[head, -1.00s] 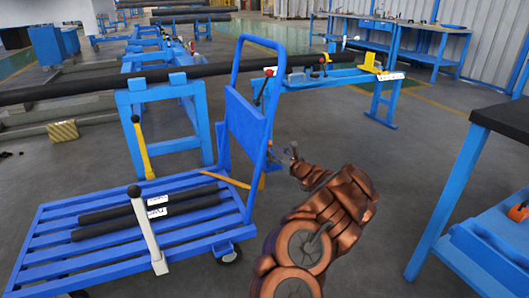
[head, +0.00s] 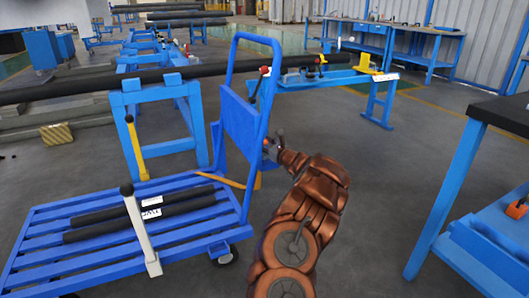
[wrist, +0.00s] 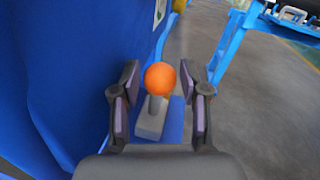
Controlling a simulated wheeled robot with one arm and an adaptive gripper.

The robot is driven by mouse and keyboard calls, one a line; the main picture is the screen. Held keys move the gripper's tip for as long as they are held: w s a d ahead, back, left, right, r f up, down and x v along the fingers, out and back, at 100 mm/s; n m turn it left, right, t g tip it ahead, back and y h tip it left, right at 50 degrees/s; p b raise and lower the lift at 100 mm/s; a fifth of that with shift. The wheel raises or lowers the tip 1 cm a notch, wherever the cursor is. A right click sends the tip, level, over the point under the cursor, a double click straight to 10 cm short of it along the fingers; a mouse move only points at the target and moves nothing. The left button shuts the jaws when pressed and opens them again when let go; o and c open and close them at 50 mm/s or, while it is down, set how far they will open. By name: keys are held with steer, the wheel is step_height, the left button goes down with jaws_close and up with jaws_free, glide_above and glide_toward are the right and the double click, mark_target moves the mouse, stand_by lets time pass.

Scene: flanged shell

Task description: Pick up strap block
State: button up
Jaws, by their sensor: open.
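My gripper (head: 272,147) is open and empty beside the upright blue handle frame of the cart. In the wrist view the two fingers of my gripper (wrist: 160,105) stand apart, with an orange ball (wrist: 160,78) seen between them. The ball tops a short grey stem on a grey block (wrist: 152,118), which sits on a blue surface. I cannot tell whether the ball is between the fingers or beyond them. No part is clearly marked as the strap block. In the head view a small orange-yellow piece (head: 257,181) shows behind the cart handle, partly hidden.
The blue cart (head: 120,235) carries two black bars and a white lever (head: 141,232). A blue panel (wrist: 60,80) fills the wrist view's left. A blue stand (head: 160,130) holds a long black pipe. A dark-topped bench (head: 505,115) stands right. Grey floor between is clear.

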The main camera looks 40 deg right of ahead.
steer(key=shift+c, duration=0.3)
jaws_close()
steer(key=shift+r, duration=0.15)
steer(key=shift+d+r+p, duration=0.15)
steer(key=shift+r+p, duration=0.1)
steer(key=shift+p, duration=0.2)
step_height(320, 180, up, 6)
steer(key=p, duration=0.3)
steer(key=shift+s+r, duration=0.1)
steer(key=shift+s+d+r, duration=0.1)
steer(key=shift+d+r, duration=0.05)
steer(key=shift+d, duration=0.15)
steer(key=s+d+p, duration=0.2)
steer(key=s+d, duration=0.1)
steer(key=d, duration=0.6)
steer(key=s+d+p, duration=0.3)
steer(key=d, duration=0.6)
steer(key=shift+f, duration=0.25)
